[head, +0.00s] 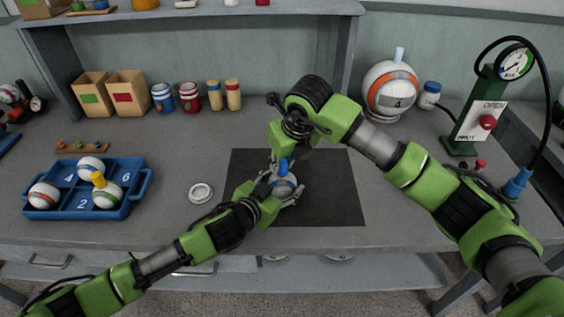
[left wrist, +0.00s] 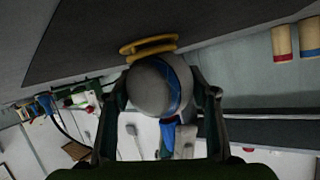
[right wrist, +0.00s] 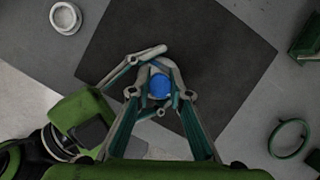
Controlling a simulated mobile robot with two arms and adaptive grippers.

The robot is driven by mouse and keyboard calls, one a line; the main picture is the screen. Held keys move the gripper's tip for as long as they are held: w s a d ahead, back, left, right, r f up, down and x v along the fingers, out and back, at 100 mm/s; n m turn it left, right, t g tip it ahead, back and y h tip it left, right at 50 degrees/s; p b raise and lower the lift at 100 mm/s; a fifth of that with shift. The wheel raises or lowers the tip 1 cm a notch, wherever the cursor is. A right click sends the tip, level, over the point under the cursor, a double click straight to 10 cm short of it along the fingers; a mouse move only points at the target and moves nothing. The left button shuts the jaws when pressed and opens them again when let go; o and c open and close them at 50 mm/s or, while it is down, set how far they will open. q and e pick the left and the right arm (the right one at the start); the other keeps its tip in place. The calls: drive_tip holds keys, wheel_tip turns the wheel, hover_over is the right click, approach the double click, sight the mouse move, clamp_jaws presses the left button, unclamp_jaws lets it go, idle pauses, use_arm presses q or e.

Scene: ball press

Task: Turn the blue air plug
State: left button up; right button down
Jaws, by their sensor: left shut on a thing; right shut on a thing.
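A white ball (left wrist: 150,90) with a blue stripe sits over the dark mat (head: 335,190). My left gripper (head: 284,188) is shut on the ball from the side, with a finger on each side of it in the left wrist view. The blue air plug (head: 283,165) stands at the top of the ball. It shows as a blue round top (right wrist: 159,87) in the right wrist view. My right gripper (right wrist: 158,92) is shut on the plug from above. The fingers hide much of the ball, and I cannot tell how far the plug is seated.
A yellow ring (left wrist: 148,46) is by the ball's underside. A blue tray (head: 130,203) with several balls stands at left, a white ring (head: 201,193) beside it. A green pump stand (head: 474,120) is at right. A larger ball (head: 391,90) stands behind. The mat's right side is clear.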

drive_tip(key=m+h, duration=0.1)
drive_tip(key=m, duration=0.2)
drive_tip(key=m+h, duration=0.1)
drive_tip(key=m, duration=0.2)
drive_tip(key=shift+r+m+t, duration=0.1)
drive_tip(key=shift+m+t, duration=0.2)
drive_tip(key=shift+t, duration=0.1)
drive_tip(key=m+h, duration=0.1)
drive_tip(key=m, duration=0.2)
drive_tip(key=m+h, duration=0.1)
drive_tip(key=m, duration=0.2)
drive_tip(key=shift+a+r+g+h, duration=0.1)
drive_tip(key=shift+g+h, duration=0.3)
drive_tip(key=m+g, duration=0.1)
drive_tip(key=m, duration=0.2)
drive_tip(key=m+h, duration=0.1)
drive_tip(key=m, duration=0.1)
drive_tip(key=shift+m+g, duration=0.4)
drive_tip(key=m, duration=0.2)
drive_tip(key=m+g, duration=0.1)
drive_tip(key=m, duration=0.1)
drive_tip(key=shift+m+g+h, duration=0.3)
drive_tip(key=shift+h, duration=0.1)
drive_tip(key=c, duration=1.9)
unclamp_jaws()
